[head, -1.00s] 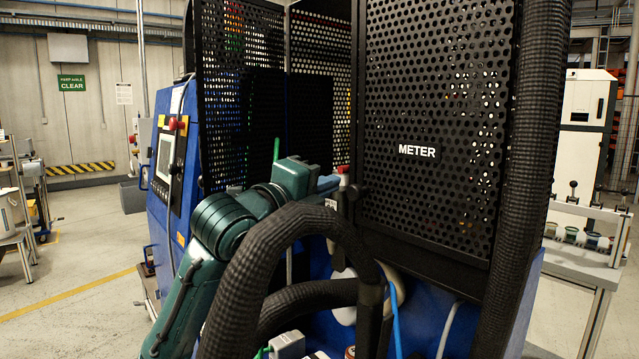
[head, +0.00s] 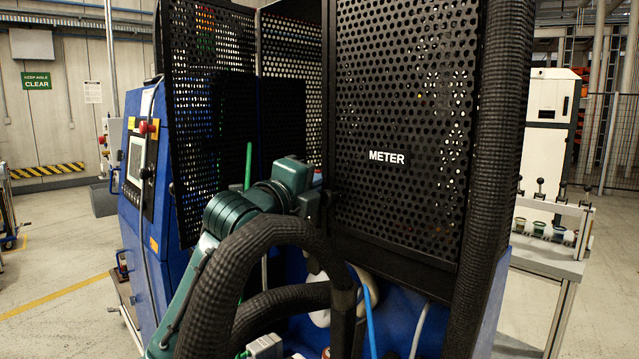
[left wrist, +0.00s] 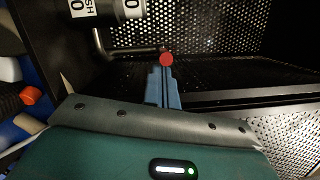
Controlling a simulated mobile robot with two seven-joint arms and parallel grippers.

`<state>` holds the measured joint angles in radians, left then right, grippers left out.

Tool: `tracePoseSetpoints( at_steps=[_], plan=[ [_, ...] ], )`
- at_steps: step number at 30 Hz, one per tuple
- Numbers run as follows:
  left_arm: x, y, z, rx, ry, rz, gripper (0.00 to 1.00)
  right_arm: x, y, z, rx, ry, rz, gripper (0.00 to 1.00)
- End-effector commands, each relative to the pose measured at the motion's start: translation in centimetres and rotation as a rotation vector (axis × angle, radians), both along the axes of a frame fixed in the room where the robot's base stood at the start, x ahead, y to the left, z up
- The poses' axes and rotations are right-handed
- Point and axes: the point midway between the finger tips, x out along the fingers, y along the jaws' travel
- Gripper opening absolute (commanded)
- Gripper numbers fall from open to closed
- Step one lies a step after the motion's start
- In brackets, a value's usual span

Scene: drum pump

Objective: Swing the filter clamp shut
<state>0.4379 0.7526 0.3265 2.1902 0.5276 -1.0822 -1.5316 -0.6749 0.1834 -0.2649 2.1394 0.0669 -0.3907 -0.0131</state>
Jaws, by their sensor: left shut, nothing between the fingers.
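My left gripper (left wrist: 164,72) is in the left wrist view, its blue fingers shut together with nothing between them. A red ball knob (left wrist: 166,60) shows right at the fingertips; I cannot tell whether they touch. A thin bent metal rod (left wrist: 120,53) runs from the left towards the knob, below a dark cylinder (left wrist: 100,8) with white lettered labels. This looks like the filter clamp's handle, but the clamp body is not clearly seen. In the head view my left arm reaches into the machine, and its fingers are mostly hidden behind the meter panel. My right gripper is not in view.
The black perforated METER panel (head: 400,130) stands close to the right of my left wrist. A perforated guard (head: 200,120) stands to its left. Thick black hoses (head: 235,270) arch in front. A dark shelf (left wrist: 220,82) lies behind the knob.

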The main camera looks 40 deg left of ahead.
Motion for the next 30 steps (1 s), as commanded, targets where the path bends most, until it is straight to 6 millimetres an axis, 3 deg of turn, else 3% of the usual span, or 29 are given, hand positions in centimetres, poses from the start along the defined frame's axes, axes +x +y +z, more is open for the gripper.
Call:
tracePoseSetpoints(
  at_steps=[14, 30],
  plan=[
    [-0.1, 1.5, -0.1, 0.003, 0.003, 0.004, 0.00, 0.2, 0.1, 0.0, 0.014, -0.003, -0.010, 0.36],
    [0.7, 5.5, 0.0, 0.002, 0.002, 0.004, 0.00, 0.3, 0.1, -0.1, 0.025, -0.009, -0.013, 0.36]
  ],
)
